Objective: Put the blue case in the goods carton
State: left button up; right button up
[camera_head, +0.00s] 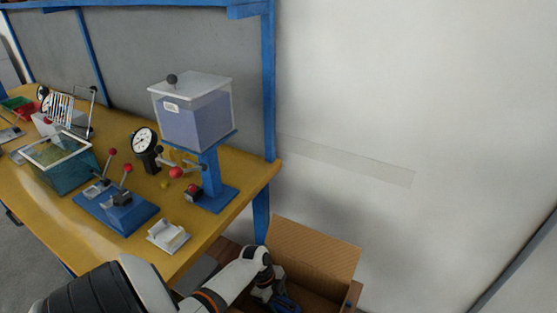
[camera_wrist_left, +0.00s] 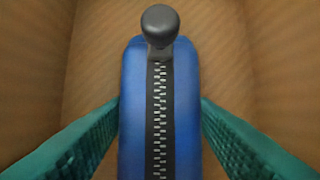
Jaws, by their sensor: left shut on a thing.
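The blue case (camera_wrist_left: 132,110) fills the middle of the left wrist view, with a dark zipper strip and a black knob along its top. My left gripper (camera_wrist_left: 160,125) is shut on it, one teal finger on each side. Cardboard walls surround the case in that view. In the head view my left gripper (camera_head: 268,290) is low inside the open goods carton (camera_head: 315,250), and a bit of the blue case (camera_head: 288,304) shows below it. Whether the case touches the carton floor is hidden. My right gripper is not in view.
A yellow workbench (camera_head: 215,225) stands left of the carton, with a blue post at its corner. On it are a clear-topped bin on a blue stand (camera_head: 195,115), a dial gauge (camera_head: 145,140), a blue fixture (camera_head: 115,210) and a glass tank (camera_head: 62,165). A plain wall is behind.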

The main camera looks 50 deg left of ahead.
pick_arm(q)
jog(key=shift+f, duration=0.6)
jog(key=shift+f, duration=0.1)
jog(key=o, duration=1)
jog(key=p+v, duration=0.1)
jog(key=v, duration=1.1)
jog(key=shift+p, duration=0.3)
